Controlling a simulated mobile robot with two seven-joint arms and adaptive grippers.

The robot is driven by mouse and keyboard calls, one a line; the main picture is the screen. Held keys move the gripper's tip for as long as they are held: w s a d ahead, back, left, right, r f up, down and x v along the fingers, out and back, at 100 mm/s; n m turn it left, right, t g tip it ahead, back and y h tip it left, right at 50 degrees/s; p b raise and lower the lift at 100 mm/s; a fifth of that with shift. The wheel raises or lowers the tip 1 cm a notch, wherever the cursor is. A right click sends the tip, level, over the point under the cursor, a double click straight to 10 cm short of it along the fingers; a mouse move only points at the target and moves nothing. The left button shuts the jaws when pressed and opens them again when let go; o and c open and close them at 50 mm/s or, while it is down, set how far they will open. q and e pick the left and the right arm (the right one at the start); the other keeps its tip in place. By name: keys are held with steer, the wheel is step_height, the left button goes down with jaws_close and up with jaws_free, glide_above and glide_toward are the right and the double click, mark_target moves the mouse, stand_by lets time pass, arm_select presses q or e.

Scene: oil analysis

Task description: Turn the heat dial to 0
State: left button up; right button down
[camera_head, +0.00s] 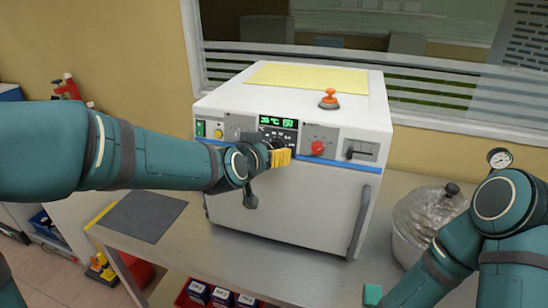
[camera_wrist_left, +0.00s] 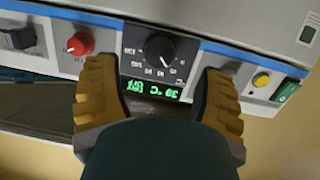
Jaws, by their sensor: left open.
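The heat dial (camera_wrist_left: 160,48) is a round black knob on a dark numbered plate. In the left wrist view its white mark points toward the lower right. The green display (camera_wrist_left: 152,90) is lit beside it and also shows in the head view (camera_head: 276,121). My left gripper (camera_wrist_left: 158,70) is open, with one yellow finger on each side of the dial plate. The fingers look apart from the knob. In the head view the left gripper (camera_head: 280,157) is at the oven's front panel and hides most of the dial. My right gripper is out of view.
The white oven (camera_head: 285,205) stands on a grey bench (camera_head: 270,268). A red knob (camera_head: 318,148) and a black switch (camera_head: 362,150) sit right of the dial. The door handle (camera_head: 360,222) sticks out. A covered pot with a gauge stands at right.

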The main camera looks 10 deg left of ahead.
mark_target(275, 148)
arm_select(q)
steer(key=b+x, duration=0.1)
steer(key=x, duration=0.4)
steer(key=shift+w+d+f, duration=0.1)
steer(key=shift+w+f, duration=0.1)
steer(key=shift+w, duration=0.15)
steer(key=c, duration=1.2)
